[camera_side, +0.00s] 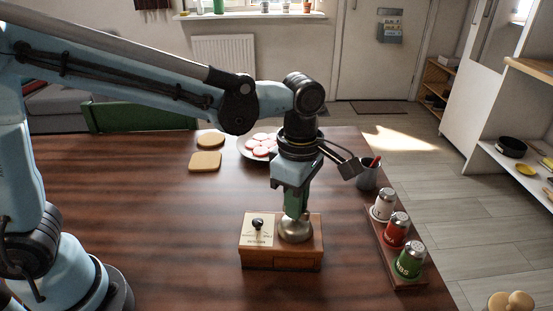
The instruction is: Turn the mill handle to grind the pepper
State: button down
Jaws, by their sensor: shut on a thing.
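The mill is a wooden box (282,257) standing on the dark wooden table, in the middle front of the side view. A metal dome (296,231) sits on the right of its top. A pale plate with dark lettering and a small black knob (257,223) is on the left of its top. My gripper (296,210) points straight down over the dome and is shut on the mill handle. The handle is mostly hidden by the fingers, so its exact shape and the grip cannot be made out.
A rack (408,281) of white, red and green shakers stands right of the mill. Behind are a grey cup (368,176), a plate (243,151) of pink slices and two bread slices (205,162). The table left of the mill is clear.

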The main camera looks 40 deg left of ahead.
jog(key=m, duration=0.4)
jog(key=shift+m, duration=0.3)
jog(key=m, duration=0.4)
jog(key=shift+m, duration=0.3)
jog(key=m, duration=0.4)
jog(key=shift+m, duration=0.3)
jog(key=m, duration=1.2)
jog(key=shift+m, duration=0.3)
jog(key=m, duration=0.4)
jog(key=shift+m, duration=0.3)
jog(key=m, duration=1)
jog(key=shift+m, duration=0.4)
jog(key=m, duration=0.6)
jog(key=shift+a, duration=0.1)
jog(key=m, duration=0.5)
jog(key=shift+m, duration=0.4)
jog(key=m, duration=0.5)
jog(key=shift+d+m, duration=0.2)
jog(key=shift+m, duration=0.2)
